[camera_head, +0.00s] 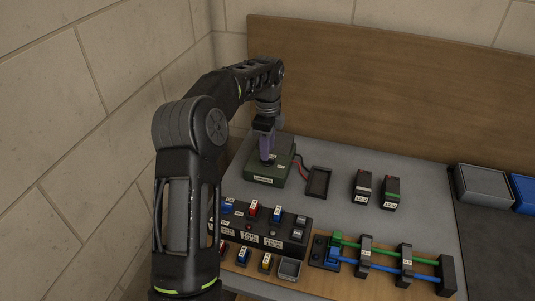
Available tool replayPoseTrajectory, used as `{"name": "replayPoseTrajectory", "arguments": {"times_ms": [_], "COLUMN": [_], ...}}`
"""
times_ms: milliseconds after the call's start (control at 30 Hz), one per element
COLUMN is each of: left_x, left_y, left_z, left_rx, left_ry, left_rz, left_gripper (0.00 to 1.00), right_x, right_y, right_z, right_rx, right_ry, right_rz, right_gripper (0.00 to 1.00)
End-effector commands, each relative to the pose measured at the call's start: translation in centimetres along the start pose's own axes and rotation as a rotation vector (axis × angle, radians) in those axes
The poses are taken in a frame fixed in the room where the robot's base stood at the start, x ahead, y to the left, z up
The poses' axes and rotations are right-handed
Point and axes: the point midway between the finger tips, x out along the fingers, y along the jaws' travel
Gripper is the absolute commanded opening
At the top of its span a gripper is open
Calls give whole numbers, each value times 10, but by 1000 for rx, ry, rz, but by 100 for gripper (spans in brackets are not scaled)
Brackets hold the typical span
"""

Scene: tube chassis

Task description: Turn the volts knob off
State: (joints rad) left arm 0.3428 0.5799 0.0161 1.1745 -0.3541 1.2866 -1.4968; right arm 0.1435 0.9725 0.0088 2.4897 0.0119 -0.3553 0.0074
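A dark green box (262,180) with a white label on its front stands on the grey bench top at the back left. My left arm reaches in from the left and over it. My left gripper (267,150) points down at the top of this box, its purplish fingers at or just above the top face. The volts knob cannot be made out; the gripper covers part of the box top. Whether the fingers are open or shut on something is too small to tell. My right gripper is out of view.
A dark rectangular tray (318,182) lies right of the box, with red and black leads near it. Two dark labelled blocks stand further right. In front are a black switch panel (266,232) and a rack with green and blue tubes (385,255). Grey bench (430,205) is clear at right.

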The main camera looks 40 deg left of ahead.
Motion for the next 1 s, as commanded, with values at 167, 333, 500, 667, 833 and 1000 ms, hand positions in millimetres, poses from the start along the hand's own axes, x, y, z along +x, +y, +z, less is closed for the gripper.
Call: {"name": "replayPoseTrajectory", "arguments": {"times_ms": [167,333,500,667,833,1000], "left_x": [-32,-48,-49,-49,-49,-49], "left_y": [-1,-1,0,0,0,0], "left_z": [0,0,0,0,0,0], "left_rx": [1,2,1,1,1,1], "left_ry": [0,0,0,0,0,0], "left_rz": [-3,-2,-1,-1,0,0], "left_gripper": [36,36,36,36,36,36], "right_x": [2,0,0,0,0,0], "right_y": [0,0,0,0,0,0], "right_z": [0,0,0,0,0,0], "right_rx": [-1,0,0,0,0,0], "right_ry": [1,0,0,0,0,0], "right_rz": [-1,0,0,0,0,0], "right_gripper": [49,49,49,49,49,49]}}
